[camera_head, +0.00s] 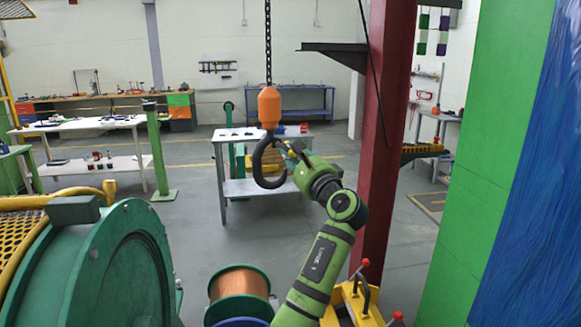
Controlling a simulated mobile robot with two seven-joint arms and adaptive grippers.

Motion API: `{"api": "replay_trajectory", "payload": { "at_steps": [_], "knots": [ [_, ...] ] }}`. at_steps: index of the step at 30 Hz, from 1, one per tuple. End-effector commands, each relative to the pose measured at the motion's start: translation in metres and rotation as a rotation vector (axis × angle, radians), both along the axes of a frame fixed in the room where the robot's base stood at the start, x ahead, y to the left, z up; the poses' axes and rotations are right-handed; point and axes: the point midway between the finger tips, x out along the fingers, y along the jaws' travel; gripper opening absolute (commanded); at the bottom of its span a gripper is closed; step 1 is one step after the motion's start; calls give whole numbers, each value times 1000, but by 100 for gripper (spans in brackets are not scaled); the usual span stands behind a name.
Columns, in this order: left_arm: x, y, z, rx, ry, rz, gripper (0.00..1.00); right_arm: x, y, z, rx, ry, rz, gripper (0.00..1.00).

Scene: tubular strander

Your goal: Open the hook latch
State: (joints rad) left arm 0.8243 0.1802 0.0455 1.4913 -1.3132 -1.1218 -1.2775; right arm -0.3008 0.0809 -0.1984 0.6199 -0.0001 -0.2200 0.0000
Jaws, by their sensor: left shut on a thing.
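A dark crane hook (257,163) hangs upright below an orange block (269,107) on a chain. Its opening faces right, toward my arm. My left gripper (286,149) is at the upper right of the hook, at the mouth where the latch sits. It is shut on the hook latch, which is small and mostly hidden by the fingers. I cannot tell how far the latch is swung. My green left arm reaches up from the bottom of the view. My right gripper is not in view.
A red column (384,140) stands close to the right of my arm. A green machine drum (105,265) is at lower left, with a copper wire spool (239,284) beside it. A yellow frame with red knobs (350,300) is at lower right. A workbench (258,187) stands behind the hook.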

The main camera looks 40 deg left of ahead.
Motion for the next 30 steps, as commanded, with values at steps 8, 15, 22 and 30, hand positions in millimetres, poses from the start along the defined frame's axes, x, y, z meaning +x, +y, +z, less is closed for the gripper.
{"api": "replay_trajectory", "payload": {
  "at_steps": [8,15,22,30],
  "knots": [
    [0,-1,13,-151,-207,6,0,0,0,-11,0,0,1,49],
    [1,-1,18,-258,-337,8,0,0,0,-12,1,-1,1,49],
    [2,-1,20,-318,-410,7,0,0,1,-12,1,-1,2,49],
    [1,-1,20,-344,-440,10,0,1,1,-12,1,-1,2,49]
  ]
}}
